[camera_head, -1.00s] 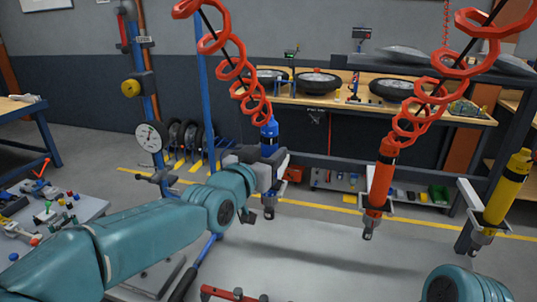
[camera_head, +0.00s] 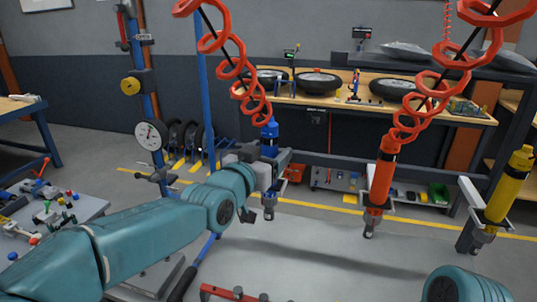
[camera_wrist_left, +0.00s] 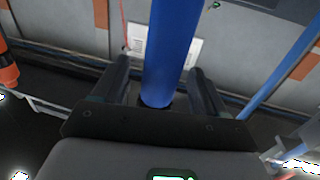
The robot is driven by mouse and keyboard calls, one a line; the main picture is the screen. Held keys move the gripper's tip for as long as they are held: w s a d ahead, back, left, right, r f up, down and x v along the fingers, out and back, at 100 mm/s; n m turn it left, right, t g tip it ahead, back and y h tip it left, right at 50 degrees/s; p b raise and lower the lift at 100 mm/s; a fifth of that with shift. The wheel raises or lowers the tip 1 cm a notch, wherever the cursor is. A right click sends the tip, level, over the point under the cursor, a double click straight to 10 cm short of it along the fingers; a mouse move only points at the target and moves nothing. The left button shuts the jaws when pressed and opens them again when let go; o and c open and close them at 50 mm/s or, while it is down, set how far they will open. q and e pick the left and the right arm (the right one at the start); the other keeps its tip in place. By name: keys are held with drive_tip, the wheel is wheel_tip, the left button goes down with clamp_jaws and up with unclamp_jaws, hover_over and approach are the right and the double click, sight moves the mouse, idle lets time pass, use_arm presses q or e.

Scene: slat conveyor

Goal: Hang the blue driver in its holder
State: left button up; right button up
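The blue driver (camera_head: 270,131) hangs upright under a red coiled hose in the head view. Its tip shows below my left gripper (camera_head: 273,176), which is at its middle. In the left wrist view the blue body (camera_wrist_left: 172,40) stands between the two dark fingers of this gripper (camera_wrist_left: 160,82), with gaps beside it, so the gripper looks open around it. A pale holder bracket (camera_head: 284,159) shows beside the driver; the gripper partly hides it, and I cannot tell how the driver sits in it. My right gripper is not in view.
An orange driver (camera_head: 382,176) and a yellow driver (camera_head: 511,188) hang to the right in pale brackets. Behind stands a workbench (camera_head: 340,98) with tyres. A small table (camera_head: 88,207) with parts is at left.

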use_arm(q)
drive_tip(key=shift+f, duration=0.2)
drive_tip(key=shift+s, duration=0.15)
drive_tip(key=b+v, duration=0.5)
drive_tip(key=v, duration=1.1)
drive_tip(key=shift+r, duration=0.2)
drive_tip(key=shift+a, duration=0.2)
